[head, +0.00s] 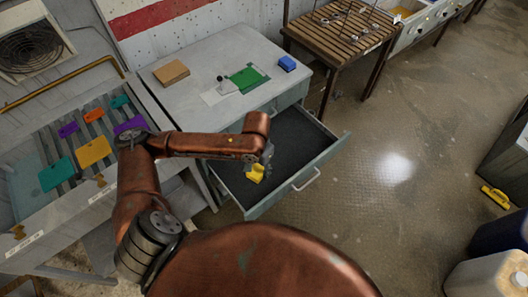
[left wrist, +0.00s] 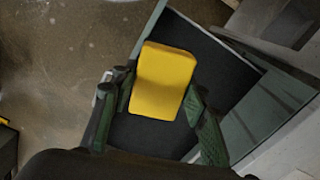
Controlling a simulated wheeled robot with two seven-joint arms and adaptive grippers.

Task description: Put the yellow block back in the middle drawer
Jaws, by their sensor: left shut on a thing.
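The yellow block (head: 256,172) is in my left gripper (head: 264,163), over the open drawer (head: 319,154) of the grey cabinet. The drawer has a dark, empty floor and a pale handle on its front. In the left wrist view the yellow block (left wrist: 164,81) sits between the two green fingers of my left gripper (left wrist: 158,103), which are shut on it. The drawer's dark floor (left wrist: 218,67) lies behind the block there. I cannot tell whether the block touches the floor. My right gripper is not in view.
On the cabinet top (head: 205,60) are a brown block (head: 171,72), a green sheet (head: 247,79) and a blue block (head: 287,63). A tray (head: 107,196) with coloured tags stands at left. A slatted wooden table (head: 340,34) stands behind.

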